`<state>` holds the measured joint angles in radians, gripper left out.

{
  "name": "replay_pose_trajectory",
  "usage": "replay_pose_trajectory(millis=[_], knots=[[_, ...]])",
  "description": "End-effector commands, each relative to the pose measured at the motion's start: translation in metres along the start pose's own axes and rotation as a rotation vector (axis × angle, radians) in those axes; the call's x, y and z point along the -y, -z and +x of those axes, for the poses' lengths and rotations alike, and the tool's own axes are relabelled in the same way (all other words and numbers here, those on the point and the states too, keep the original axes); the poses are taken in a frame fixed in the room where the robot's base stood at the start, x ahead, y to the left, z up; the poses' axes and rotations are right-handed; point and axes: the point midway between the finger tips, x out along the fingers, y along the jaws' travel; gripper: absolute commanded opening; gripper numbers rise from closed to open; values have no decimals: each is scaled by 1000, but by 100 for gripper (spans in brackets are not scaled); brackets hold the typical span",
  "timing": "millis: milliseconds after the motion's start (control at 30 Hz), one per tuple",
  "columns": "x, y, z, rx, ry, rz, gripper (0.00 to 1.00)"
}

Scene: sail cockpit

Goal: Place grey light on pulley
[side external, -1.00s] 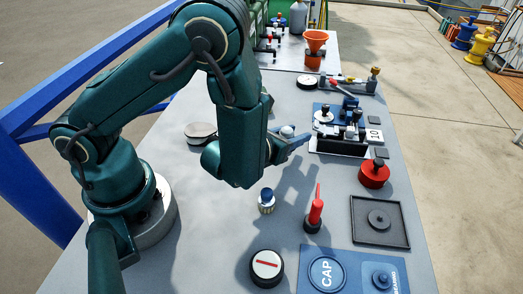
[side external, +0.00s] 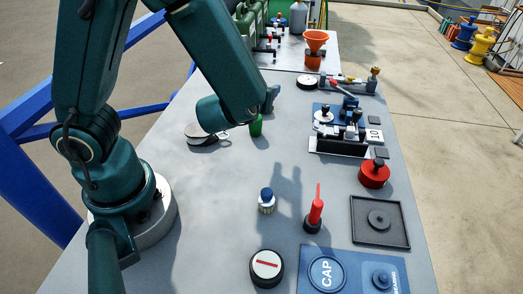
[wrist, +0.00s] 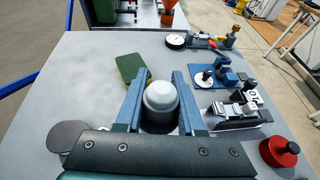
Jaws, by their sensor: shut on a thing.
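The grey light (wrist: 161,97), a pale rounded dome, sits between the two blue fingers of my gripper (wrist: 158,95) in the wrist view. My gripper is shut on it. In the side view my gripper (side external: 271,98) is over the far left of the table, and the light is hidden behind my arm. A flat grey disc with a dark base and a small metal loop, which looks like the pulley (side external: 200,135), lies on the table left of my gripper. It shows at the lower left of the wrist view (wrist: 63,134), partly covered by my gripper body.
A green pad (wrist: 131,66) lies just beyond the light. A clamp fixture (side external: 340,138), red round knob (side external: 374,173), red-handled tool (side external: 315,210), blue-topped piece (side external: 267,201) and black tray (side external: 379,221) stand to the right and front. The table's middle is mostly clear.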

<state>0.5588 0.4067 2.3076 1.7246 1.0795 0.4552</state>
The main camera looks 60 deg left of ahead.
Motion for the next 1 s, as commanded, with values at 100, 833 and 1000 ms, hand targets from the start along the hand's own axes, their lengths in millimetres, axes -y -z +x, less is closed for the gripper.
replay_pose_trajectory(millis=[100, 833, 1000], knots=[[-59, -6, 4, 5, -282, -115, 0], [-166, 36, -3, 17, -845, -329, 0], [-166, 44, 0, 19, -842, -331, 0]])
